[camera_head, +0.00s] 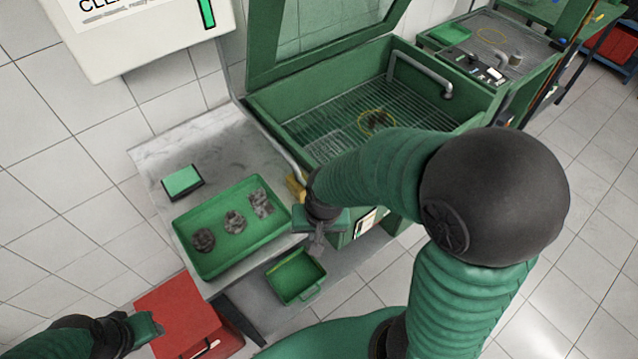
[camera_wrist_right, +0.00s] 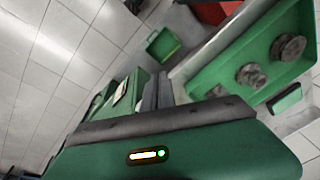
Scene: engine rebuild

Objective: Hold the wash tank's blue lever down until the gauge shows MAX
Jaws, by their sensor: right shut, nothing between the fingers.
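The green wash tank (camera_head: 270,105) stands at the top centre with its lid raised and a wire rack inside. A yellow ring with dark parts (camera_head: 376,121) lies on the rack. I cannot make out a blue lever in either view; my right arm covers part of the tank front. My right gripper (camera_head: 318,241) is shut and empty, pointing down beside the tank's front left corner; its fingers show in the right wrist view (camera_wrist_right: 158,90). My left gripper (camera_head: 156,326) is at the lower left, its jaws unclear. No gauge reading is legible.
A green tray (camera_head: 188,262) with three grey dirty parts lies on the bench (camera_head: 150,150), near a small green-topped block (camera_head: 182,181). A small green bin (camera_head: 293,278) sits below. A red box (camera_head: 180,310) is at lower left. A partly cropped sign with a green bar (camera_head: 207,12) hangs above.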

